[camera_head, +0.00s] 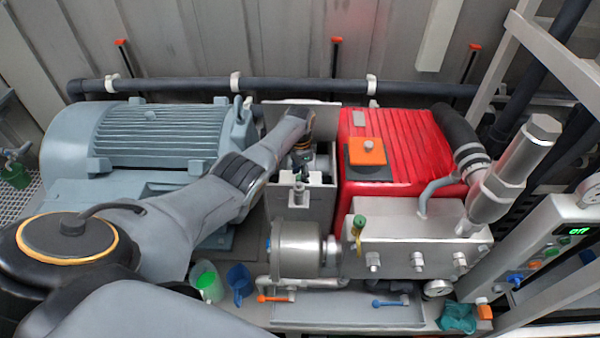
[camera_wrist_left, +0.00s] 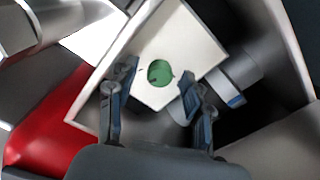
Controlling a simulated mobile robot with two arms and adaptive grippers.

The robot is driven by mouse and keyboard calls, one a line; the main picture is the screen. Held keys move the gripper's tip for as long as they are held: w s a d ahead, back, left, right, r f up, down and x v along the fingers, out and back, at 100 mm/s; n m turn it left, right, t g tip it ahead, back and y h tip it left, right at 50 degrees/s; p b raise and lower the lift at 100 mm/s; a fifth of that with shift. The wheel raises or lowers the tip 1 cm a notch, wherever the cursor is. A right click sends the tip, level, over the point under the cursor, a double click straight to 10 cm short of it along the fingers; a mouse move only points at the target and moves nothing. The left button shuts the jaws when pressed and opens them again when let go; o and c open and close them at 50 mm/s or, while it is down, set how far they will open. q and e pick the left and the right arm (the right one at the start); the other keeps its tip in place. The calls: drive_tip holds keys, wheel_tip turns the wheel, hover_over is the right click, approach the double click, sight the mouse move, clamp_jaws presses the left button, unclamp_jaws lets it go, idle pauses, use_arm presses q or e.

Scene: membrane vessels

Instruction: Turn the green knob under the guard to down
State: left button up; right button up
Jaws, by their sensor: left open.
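The green knob (camera_wrist_left: 160,73) shows in the left wrist view as a round green disc on a pale square plate (camera_wrist_left: 187,48). A small notch or pointer shows at its right edge. My left gripper (camera_wrist_left: 152,88) is open, with one finger on each side of the knob in that view and a gap to each; I cannot tell how far above it they are. In the head view my left gripper (camera_head: 300,165) reaches down into the grey guard box (camera_head: 287,212) between the motor and the red block. The knob cannot be made out clearly there. My right gripper is not in view.
The blue-grey motor (camera_head: 150,135) stands left of the guard, the red ribbed block (camera_head: 410,145) right. A metal manifold (camera_head: 400,240) with a green-topped fitting (camera_head: 359,222) lies in front. A green cup (camera_head: 207,282) and a blue cup (camera_head: 239,282) stand front left.

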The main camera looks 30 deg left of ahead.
use_arm(q)
drive_tip(key=shift+r, duration=0.1)
wheel_tip(320, 180, up, 12)
idle(0.5)
idle(0.4)
